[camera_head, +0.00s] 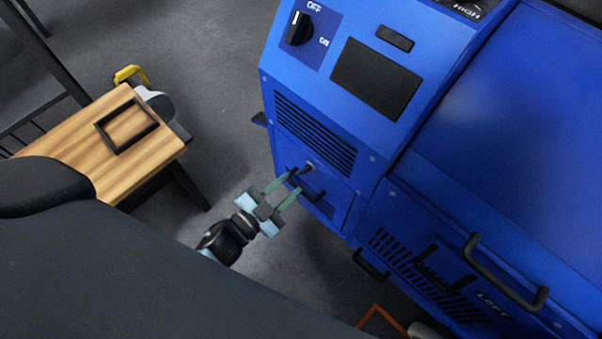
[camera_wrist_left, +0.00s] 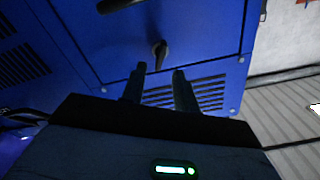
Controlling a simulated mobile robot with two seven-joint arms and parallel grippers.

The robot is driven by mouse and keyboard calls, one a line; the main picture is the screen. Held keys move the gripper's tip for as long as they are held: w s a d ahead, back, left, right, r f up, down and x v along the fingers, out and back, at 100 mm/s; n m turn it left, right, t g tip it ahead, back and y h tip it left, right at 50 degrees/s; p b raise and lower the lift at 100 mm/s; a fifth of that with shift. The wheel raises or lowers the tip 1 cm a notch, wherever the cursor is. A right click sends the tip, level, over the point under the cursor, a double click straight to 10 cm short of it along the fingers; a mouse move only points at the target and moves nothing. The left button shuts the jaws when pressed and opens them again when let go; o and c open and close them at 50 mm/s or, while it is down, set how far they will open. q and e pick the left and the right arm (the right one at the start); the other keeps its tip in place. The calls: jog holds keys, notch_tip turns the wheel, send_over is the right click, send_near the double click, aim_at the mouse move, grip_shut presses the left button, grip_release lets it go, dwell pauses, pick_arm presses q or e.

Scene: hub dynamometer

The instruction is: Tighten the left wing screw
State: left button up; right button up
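A small dark wing screw (camera_head: 309,167) with a lever-like head sits on the blue front panel of the cabinet, below a slotted vent. It also shows in the left wrist view (camera_wrist_left: 159,50), beyond my fingertips and roughly in line with the space between them. My left gripper (camera_head: 292,184) has its two green fingers spread apart and pointing at this panel. It also shows in the left wrist view (camera_wrist_left: 160,72), open with nothing between the fingers. I cannot tell whether the fingertips touch anything. A second wing screw cannot be made out. My right gripper is out of view.
The blue cabinet (camera_head: 500,130) fills the right side, with another black handle (camera_head: 502,275). A wooden table (camera_head: 80,150) stands at left. Grey floor lies between.

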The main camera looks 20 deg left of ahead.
aim_at(302, 174)
pick_arm(q)
jog(key=x, duration=0.4)
jog(key=shift+s+f+b, duration=0.1)
jog(key=shift+b, duration=0.3)
jog(key=shift+w+d, duration=0.15)
jog(key=shift+w, duration=0.4)
grip_shut()
